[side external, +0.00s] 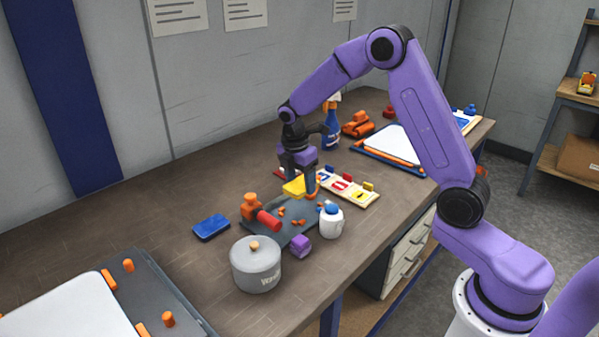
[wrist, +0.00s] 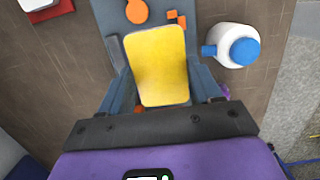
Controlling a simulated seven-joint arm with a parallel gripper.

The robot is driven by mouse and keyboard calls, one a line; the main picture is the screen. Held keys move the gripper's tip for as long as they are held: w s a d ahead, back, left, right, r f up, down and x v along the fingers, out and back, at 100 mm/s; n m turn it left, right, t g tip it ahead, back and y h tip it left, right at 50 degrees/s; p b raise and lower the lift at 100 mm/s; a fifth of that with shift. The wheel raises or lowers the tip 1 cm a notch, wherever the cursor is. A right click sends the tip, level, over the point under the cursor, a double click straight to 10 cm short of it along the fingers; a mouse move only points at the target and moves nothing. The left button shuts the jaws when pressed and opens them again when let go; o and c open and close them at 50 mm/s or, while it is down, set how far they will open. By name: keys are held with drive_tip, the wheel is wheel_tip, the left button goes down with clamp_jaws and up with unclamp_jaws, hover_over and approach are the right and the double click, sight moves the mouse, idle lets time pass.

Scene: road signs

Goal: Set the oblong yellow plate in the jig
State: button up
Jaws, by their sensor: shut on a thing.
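The oblong yellow plate (side external: 294,187) is held by my gripper (side external: 299,183) over the far end of the dark grey jig board. In the wrist view the yellow plate (wrist: 158,65) lies between the two fingers, its long side pointing away from the wrist. The jig (side external: 287,237) is a flat board with several small orange pieces on it. In the wrist view the jig board (wrist: 106,14) shows beyond the plate, with an orange disc and small orange blocks. The plate and fingers hide part of the jig. I cannot tell whether the plate touches it.
A white jar with blue lid (side external: 331,224) and a purple block (side external: 300,245) stand close to the jig. A red cylinder (side external: 268,221) is at its left edge. A grey pot (side external: 256,268) stands in front, a blue box (side external: 211,228) to the left, a sign tray (side external: 358,195) behind.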

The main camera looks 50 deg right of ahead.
hover_over(302, 211)
drive_tip(key=shift+w+a+f, duration=0.1)
drive_tip(key=shift+a+f, duration=0.05)
drive_tip(key=shift+f, duration=1.35)
drive_tip(key=shift+a+f, duration=0.15)
drive_tip(key=shift+f, duration=1.3)
drive_tip(key=shift+f, duration=0.7)
idle(0.7)
drive_tip(key=o, duration=1.1)
drive_tip(key=shift+o, duration=0.2)
drive_tip(key=shift+s+f, duration=0.1)
drive_tip(key=shift+s, duration=0.1)
